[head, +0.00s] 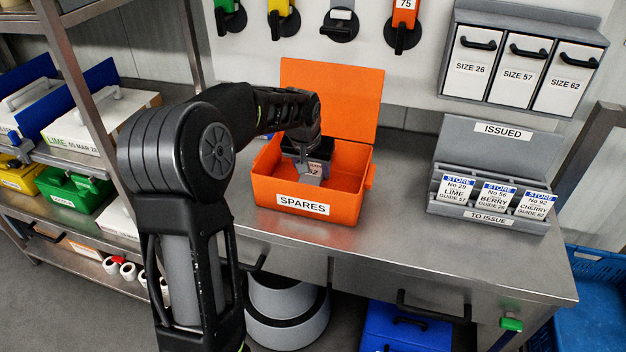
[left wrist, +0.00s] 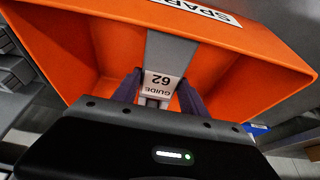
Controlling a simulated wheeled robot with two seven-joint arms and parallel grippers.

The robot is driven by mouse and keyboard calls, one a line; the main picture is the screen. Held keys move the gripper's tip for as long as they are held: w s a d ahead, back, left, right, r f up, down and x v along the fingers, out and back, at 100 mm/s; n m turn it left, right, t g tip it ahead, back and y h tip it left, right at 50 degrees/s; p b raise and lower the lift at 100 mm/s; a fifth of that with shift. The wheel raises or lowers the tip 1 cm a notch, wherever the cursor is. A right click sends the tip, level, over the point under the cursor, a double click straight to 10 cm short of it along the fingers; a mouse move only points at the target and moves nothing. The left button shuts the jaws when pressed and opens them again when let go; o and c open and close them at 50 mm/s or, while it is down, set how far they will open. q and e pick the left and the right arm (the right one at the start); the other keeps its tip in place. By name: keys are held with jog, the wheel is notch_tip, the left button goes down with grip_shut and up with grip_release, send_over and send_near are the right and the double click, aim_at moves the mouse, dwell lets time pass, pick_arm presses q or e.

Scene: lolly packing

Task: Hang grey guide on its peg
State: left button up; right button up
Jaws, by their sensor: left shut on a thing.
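The grey guide (head: 314,172), labelled GUIDE 62, is inside the open orange SPARES box (head: 264,190). In the left wrist view the guide (left wrist: 161,82) sits between the fingers of my left gripper (left wrist: 160,98), with its grey strip running toward the box wall. My left gripper (head: 309,158) reaches down into the box and is shut on the guide. Its lower end is partly hidden. On the wall above, a round black peg base (head: 340,27) with a small grey-white plate is cut by the picture's top edge. My right gripper is not in view.
Green (head: 230,19), yellow (head: 283,20) and orange (head: 404,18) guides hang along the wall. The box's raised orange lid (head: 335,95) stands behind my gripper. A grey ISSUED rack (head: 500,150) with cards is at the right. Bare steel bench (head: 400,240) lies between.

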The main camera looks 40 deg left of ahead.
pick_arm(q)
notch_tip(320, 180, down, 4)
jog(key=shift+r, duration=0.1)
jog(key=shift+f, duration=0.45)
jog(key=o, duration=1.6)
jog(key=shift+c, duration=0.2)
jog(key=shift+r, duration=0.1)
